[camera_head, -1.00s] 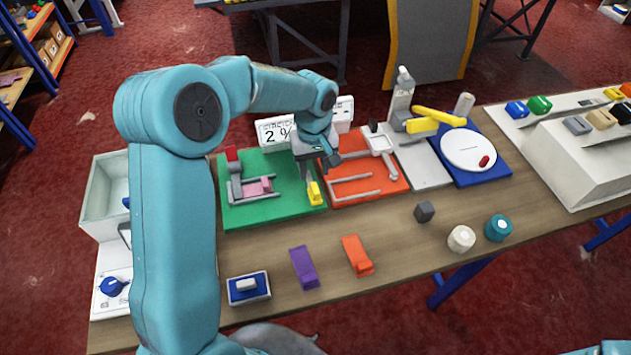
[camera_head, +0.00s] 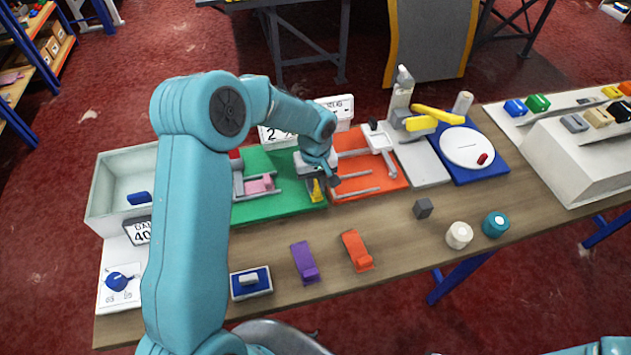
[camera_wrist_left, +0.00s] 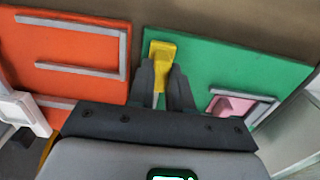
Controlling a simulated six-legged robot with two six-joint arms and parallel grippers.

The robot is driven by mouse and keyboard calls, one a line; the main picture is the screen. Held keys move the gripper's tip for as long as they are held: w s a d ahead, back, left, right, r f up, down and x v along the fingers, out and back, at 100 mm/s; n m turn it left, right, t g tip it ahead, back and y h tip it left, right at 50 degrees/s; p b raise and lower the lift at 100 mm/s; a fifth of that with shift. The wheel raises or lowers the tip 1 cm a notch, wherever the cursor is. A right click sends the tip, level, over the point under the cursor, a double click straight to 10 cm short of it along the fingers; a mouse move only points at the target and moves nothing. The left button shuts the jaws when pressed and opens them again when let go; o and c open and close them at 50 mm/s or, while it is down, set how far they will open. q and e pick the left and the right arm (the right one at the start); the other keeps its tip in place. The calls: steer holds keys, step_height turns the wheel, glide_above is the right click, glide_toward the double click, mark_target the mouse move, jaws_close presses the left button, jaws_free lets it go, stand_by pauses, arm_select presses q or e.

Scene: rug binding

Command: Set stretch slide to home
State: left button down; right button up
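A yellow handle (camera_head: 317,190) stands at the right front corner of the green board (camera_head: 285,206); I take it as part of the stretch slide, though no label confirms this. In the left wrist view the yellow handle (camera_wrist_left: 162,52) shows at and beyond my fingertips. My left gripper (camera_head: 325,178) is down at the handle, with one finger (camera_wrist_left: 162,80) on each side of it. A narrow gap shows between the fingers; whether they press on the handle is unclear. A pink piece (camera_head: 260,184) lies between grey rails on the green board. My right gripper is out of view.
An orange board (camera_head: 395,183) with grey rails adjoins on the right. A white bin (camera_head: 105,205) is at left. Bare wood lies between.

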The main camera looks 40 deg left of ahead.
arm_select(q)
steer(key=shift+s+a+f, duration=0.1)
steer(key=shift+a, duration=0.05)
steer(key=s+a+b, duration=0.1)
steer(key=s+a, duration=0.1)
steer(key=s+a+b, duration=0.1)
steer(key=s+b, duration=0.1)
steer(key=shift+s+a, duration=0.2)
steer(key=shift+a, duration=0.2)
steer(key=shift+s, duration=0.1)
steer(key=c, duration=1)
jaws_free()
steer(key=shift+a, duration=0.1)
steer(key=shift+c, duration=0.2)
steer(key=shift+s+r, duration=0.15)
steer(key=shift+r, duration=0.05)
